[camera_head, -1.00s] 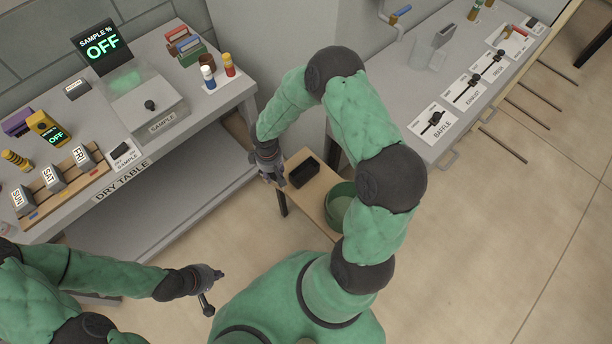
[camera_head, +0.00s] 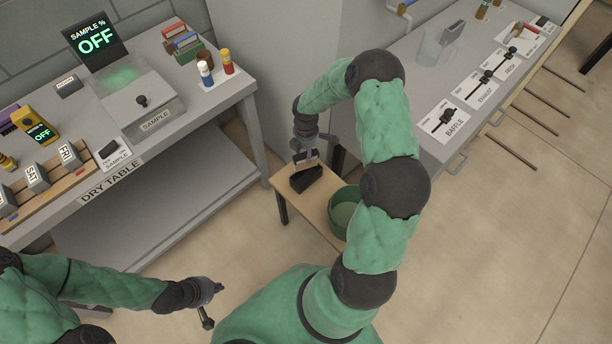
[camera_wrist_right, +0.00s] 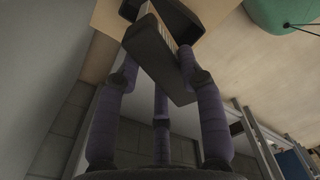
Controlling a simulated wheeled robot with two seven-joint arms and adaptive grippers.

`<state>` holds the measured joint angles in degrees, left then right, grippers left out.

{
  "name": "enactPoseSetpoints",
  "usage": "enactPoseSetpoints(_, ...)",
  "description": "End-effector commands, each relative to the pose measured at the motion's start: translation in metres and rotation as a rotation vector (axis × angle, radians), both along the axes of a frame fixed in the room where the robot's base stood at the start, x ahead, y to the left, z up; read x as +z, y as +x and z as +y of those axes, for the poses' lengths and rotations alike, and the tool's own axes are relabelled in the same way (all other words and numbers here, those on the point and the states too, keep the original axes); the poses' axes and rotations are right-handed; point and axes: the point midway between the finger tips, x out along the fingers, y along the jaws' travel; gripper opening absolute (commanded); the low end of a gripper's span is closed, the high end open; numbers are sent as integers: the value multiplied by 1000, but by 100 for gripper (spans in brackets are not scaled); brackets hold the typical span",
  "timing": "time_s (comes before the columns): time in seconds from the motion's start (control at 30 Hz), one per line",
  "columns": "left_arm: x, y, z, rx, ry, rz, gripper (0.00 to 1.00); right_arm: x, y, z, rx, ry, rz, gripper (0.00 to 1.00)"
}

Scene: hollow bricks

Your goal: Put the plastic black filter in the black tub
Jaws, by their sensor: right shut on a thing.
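The black filter (camera_wrist_right: 160,62) is a long dark block with a pale pleated face. In the right wrist view it is tilted between the purple-grey fingers of my right gripper (camera_wrist_right: 160,82), which is shut on it. The black tub (camera_head: 302,182) sits on the small wooden stand; part of it also shows in the wrist view (camera_wrist_right: 204,14). My right gripper is just above the tub in the head view (camera_head: 306,156). Filter and tub overlap in both views, so I cannot tell if they touch. My left gripper (camera_head: 213,304) is open and empty, low over the floor.
The dry table (camera_head: 200,122) with a sample box (camera_head: 141,103) is at left. A grey bench (camera_head: 408,118) with sliders is at right. Open floor lies in front.

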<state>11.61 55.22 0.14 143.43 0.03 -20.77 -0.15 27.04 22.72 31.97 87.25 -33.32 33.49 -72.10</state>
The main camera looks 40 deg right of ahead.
Motion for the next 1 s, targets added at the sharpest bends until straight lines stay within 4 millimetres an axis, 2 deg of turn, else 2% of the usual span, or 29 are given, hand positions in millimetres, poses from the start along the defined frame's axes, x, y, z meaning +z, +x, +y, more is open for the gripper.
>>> enactPoseSetpoints(0.2,-16,0,0,0,0,0,0,-37,0,1,1,1,2,3)
enactPoseSetpoints(0.43,-23,0,0,0,0,0,0,-55,0,1,0,0,1,3)
enactPoseSetpoints(0.67,-39,0,0,0,0,0,0,-91,0,1,-1,1,2,3)
enactPoseSetpoints(1.0,-39,0,0,0,0,0,0,-94,0,1,0,0,1,3)
